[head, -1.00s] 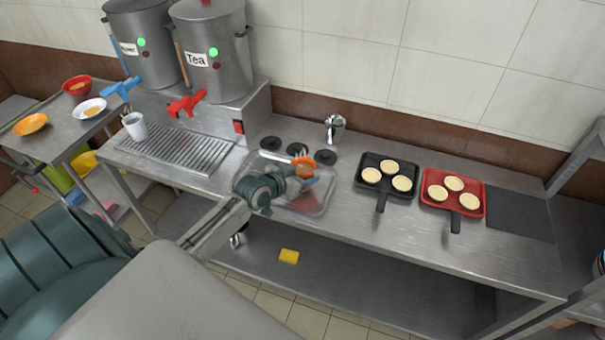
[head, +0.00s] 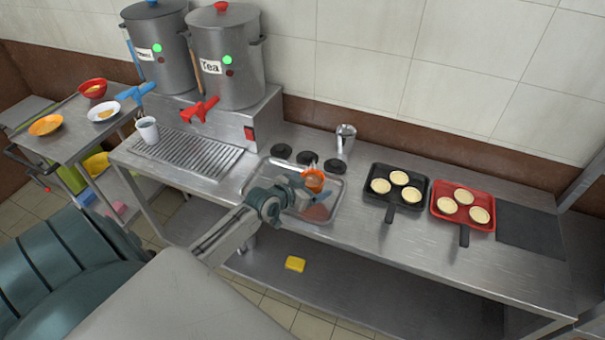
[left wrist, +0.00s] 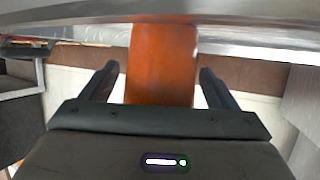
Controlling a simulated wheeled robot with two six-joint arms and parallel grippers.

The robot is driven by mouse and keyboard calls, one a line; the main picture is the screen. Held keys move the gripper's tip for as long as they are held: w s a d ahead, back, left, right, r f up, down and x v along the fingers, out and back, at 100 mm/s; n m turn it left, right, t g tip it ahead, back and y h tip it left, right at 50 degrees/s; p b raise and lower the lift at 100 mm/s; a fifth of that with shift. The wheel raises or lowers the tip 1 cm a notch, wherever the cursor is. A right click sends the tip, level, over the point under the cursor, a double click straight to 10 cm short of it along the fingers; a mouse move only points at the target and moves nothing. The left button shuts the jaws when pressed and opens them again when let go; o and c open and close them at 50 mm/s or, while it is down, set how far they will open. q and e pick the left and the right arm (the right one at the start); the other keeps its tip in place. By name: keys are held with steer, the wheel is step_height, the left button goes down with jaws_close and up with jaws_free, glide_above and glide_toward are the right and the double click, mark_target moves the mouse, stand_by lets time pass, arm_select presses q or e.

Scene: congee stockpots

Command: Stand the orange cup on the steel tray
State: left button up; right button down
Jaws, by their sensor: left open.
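The orange cup (head: 313,181) shows at the tip of my left gripper (head: 303,184), over the steel tray (head: 333,207) on the counter. It looks upright. In the left wrist view the cup (left wrist: 161,65) is between the two fingers of the left gripper (left wrist: 160,82), which stand apart with a gap on each side of it. The cup's far end meets a shiny steel surface there, so it appears to rest on the tray. A reddish patch on the tray below it looks like its reflection. The gripper partly hides the tray. My right gripper is not in view.
Behind the tray are black discs (head: 307,158) and a steel jug (head: 345,140). To the right are a black pan (head: 377,205) and a red pan (head: 438,211) with pale rounds. To the left are a drip grate (head: 190,150), a white cup (head: 147,130) and two urns (head: 226,60).

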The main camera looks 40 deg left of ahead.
arm_select(q)
steer(key=v, duration=1.2)
steer(key=shift+r, duration=0.1)
